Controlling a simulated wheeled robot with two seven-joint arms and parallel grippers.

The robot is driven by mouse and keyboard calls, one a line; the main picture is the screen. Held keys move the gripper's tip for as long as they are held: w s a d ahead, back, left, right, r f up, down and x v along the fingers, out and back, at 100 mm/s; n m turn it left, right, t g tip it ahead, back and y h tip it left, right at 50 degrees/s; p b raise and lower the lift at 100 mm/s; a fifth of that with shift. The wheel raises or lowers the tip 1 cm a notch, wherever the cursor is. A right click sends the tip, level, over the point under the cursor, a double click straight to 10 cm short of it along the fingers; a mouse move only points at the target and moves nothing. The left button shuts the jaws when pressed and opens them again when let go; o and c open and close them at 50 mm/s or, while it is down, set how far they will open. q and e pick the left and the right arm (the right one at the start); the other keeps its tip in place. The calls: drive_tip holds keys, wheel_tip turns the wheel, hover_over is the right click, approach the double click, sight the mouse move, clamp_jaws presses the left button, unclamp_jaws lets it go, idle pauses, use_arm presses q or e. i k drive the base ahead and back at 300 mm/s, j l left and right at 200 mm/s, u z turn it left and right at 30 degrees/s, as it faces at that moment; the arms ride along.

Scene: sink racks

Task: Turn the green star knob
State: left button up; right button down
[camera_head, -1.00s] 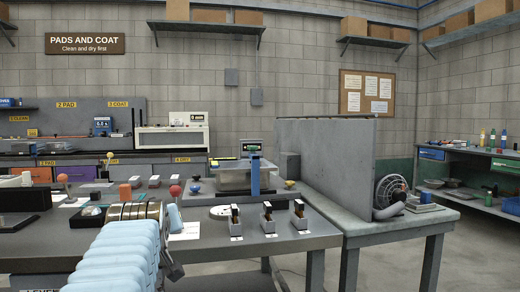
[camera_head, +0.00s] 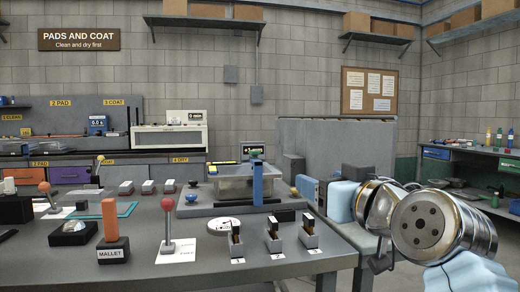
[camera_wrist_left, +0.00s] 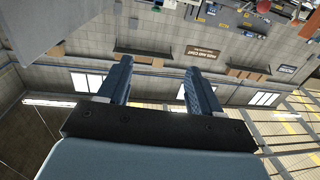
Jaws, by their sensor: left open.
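My right gripper is not in view.
A side bench (camera_head: 470,172) is at the far right.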

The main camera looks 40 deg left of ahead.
sight(255, 154)
drive_tip(key=i+j, duration=0.15)
drive_tip(key=j, duration=0.15)
drive_tip(key=i+j, duration=0.15)
drive_tip(key=j, duration=0.15)
drive_tip(key=i+j, duration=0.15)
drive_tip(key=j, duration=0.2)
drive_tip(key=i+j, duration=0.15)
drive_tip(key=j, duration=0.15)
